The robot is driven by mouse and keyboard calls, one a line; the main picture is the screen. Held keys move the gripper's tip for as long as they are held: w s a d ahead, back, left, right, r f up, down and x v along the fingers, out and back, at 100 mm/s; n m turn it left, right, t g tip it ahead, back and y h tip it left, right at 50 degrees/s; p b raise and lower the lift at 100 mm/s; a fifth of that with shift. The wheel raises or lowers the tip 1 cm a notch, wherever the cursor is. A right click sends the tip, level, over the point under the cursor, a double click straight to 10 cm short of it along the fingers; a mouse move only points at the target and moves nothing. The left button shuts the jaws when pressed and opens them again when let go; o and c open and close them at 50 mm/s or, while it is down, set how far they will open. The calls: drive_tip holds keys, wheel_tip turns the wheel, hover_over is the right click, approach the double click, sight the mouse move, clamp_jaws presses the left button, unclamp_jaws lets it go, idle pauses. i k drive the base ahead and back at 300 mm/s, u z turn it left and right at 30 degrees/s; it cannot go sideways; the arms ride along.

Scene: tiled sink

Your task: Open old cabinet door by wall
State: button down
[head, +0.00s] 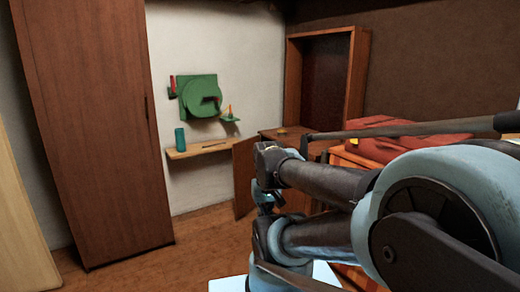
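A tall dark-brown wooden cabinet (95,120) stands at the left against the pale wall. Its front looks closed, and a thin dark handle strip shows near its right edge. A second brown wooden cabinet (357,80) stands at the back by the wall, with a dark, open upper recess. A lower wooden door panel (244,178) juts out at its left and looks swung open. Which cabinet is the old one, I cannot tell. My arm fills the right foreground, its far end (266,195) overlapping the lower part of the back cabinet. I cannot make out the gripper's fingers.
A small wall shelf (200,149) holds a teal cylinder (180,138), with a green round object (202,97) mounted above. A red item (390,143) lies behind my arm at right. The wooden floor (180,262) between the left cabinet and my arm is clear.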

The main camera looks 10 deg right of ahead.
sight(244, 167)
drive_tip(key=z, duration=0.25)
drive_tip(key=i, duration=1.75)
drive_tip(key=u, duration=0.25)
